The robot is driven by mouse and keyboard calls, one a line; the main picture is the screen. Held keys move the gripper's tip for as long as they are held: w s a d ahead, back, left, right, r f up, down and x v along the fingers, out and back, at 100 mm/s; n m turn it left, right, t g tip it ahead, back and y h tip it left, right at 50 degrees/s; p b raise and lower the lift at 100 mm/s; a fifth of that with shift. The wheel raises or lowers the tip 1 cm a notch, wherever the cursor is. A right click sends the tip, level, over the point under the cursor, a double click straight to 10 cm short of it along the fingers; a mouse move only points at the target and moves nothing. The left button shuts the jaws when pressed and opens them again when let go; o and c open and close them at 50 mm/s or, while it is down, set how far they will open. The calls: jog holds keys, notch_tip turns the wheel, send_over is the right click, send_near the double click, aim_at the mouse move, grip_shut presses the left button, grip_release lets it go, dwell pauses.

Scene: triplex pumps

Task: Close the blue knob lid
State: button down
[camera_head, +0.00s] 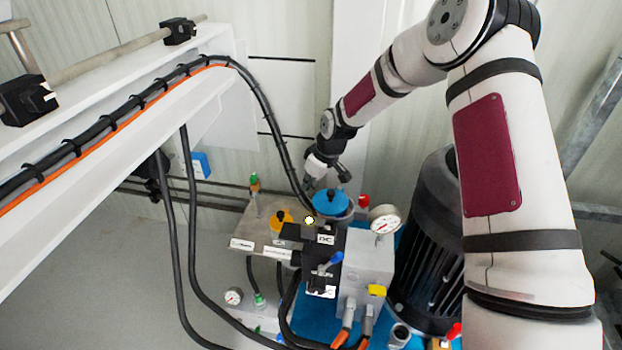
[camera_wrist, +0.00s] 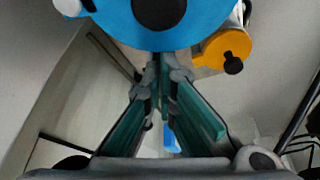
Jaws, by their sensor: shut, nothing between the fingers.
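The blue lid (camera_head: 331,202) with a dark knob in its middle sits over a grey round housing on the pump unit in the head view. I cannot tell whether it lies fully flat on the rim. In the wrist view the blue lid (camera_wrist: 205,22) fills the top edge, with its black knob cut off by the frame. My gripper (camera_wrist: 162,68) is shut and empty, its fingertips at the lid's lower edge in that view; contact is unclear. In the head view my gripper (camera_head: 318,178) is just behind and left of the lid, its tips partly hidden.
A yellow-orange cap (camera_head: 281,220) with a black knob is left of the lid; it also shows in the wrist view (camera_wrist: 226,48). A pressure gauge (camera_head: 384,219) and a black motor (camera_head: 432,250) stand to the right. Black hoses (camera_head: 275,128) run close on the left.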

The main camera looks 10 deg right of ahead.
jog(key=shift+s+p, duration=0.3)
jog(key=shift+s, duration=0.25)
dwell(0.4)
